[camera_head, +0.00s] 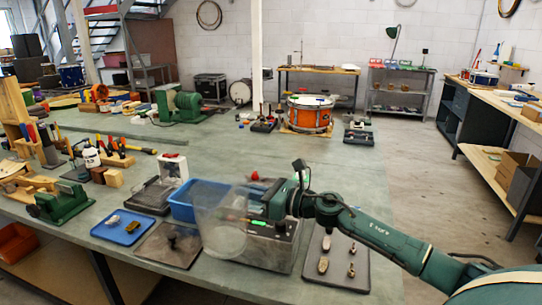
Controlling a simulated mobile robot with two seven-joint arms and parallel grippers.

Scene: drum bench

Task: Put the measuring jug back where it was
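The measuring jug (218,232) is a clear, see-through vessel near the front of the bench, in front of a blue bin (184,212). Its outline is faint, and I cannot tell whether its base touches the bench. My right gripper (262,207) reaches in from the right and is at the jug's right side, apparently shut on it; the fingertips are partly hidden. A grey metal box (275,245) lies behind and right of the jug, below my gripper. My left gripper is not in view.
A dark tray with small metal parts (340,262) lies right of the box. A blue tray (123,228) and a dark flat plate (168,246) lie left of the jug. An orange drum (309,115) stands at the back. The right middle of the bench is clear.

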